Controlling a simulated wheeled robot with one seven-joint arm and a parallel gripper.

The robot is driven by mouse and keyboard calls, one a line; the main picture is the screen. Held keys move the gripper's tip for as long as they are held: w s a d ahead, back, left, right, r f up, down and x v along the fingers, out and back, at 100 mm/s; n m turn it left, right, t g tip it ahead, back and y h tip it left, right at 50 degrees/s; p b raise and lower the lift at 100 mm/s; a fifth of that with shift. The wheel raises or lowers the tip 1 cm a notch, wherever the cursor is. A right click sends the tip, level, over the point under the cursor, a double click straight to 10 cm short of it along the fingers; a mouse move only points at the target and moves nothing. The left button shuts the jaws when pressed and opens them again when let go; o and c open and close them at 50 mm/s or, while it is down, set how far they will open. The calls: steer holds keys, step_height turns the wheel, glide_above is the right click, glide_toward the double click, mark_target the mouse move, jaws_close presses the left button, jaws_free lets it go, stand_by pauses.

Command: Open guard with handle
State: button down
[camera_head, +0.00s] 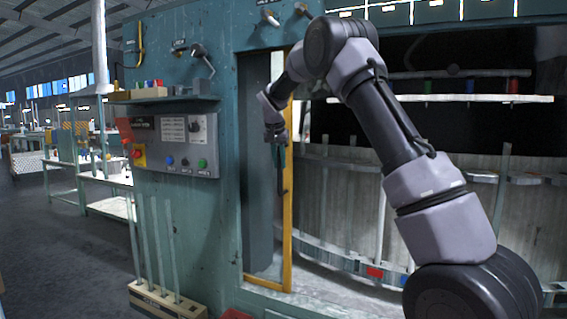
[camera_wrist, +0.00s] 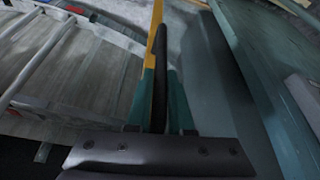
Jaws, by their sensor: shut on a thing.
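The guard (camera_head: 288,240) shows in the head view as a tall yellow-edged frame at the left side of the machine opening. Its yellow edge (camera_wrist: 157,18) also runs up the middle of the wrist view. The dark bar handle (camera_wrist: 161,50) stands along that edge. My gripper (camera_head: 281,165) is at the handle about halfway up the guard. In the wrist view its two green fingers (camera_wrist: 160,92) lie on either side of the handle and are shut on it. The fingers hide part of the handle in the head view.
Right of the guard the machine interior is exposed, with a curved rail (camera_head: 375,272) and upright rods. Left is the teal housing with a button panel (camera_head: 175,145), a shelf (camera_head: 165,98) and a rod rack (camera_head: 168,301). My arm crosses the opening.

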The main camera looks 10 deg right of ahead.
steer(key=shift+w+a, duration=0.1)
steer(key=c, duration=0.8)
jaws_free()
steer(key=v, duration=1.1)
